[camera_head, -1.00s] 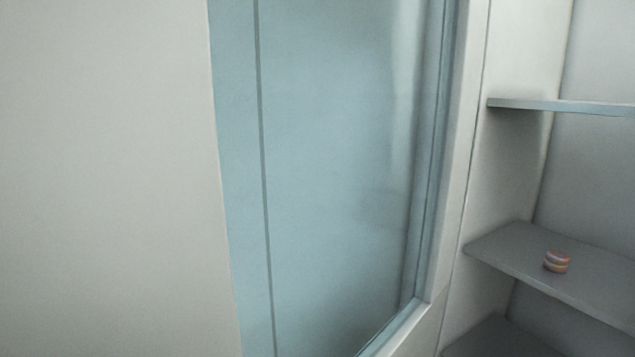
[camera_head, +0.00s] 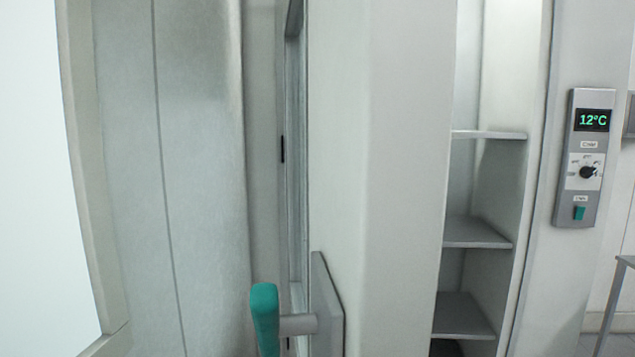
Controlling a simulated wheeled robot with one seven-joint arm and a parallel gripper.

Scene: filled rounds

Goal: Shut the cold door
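The cold door (camera_head: 375,150) stands in the middle of the view, a pale thick slab seen nearly edge-on. A narrow strip of its glazed opening (camera_head: 294,150) shows on its left side. A teal handle (camera_head: 265,318) on a grey stem and plate sticks out to the left, low on the door. The door appears to stand open, but its frame and hinges cannot be made out clearly. My gripper is not in view.
Grey shelves (camera_head: 477,232) stand behind the door to the right. Further right, a wall control panel (camera_head: 585,160) reads 12°C. A bright white pane with a pale frame (camera_head: 88,200) fills the far left. Part of a table (camera_head: 612,300) shows at the right edge.

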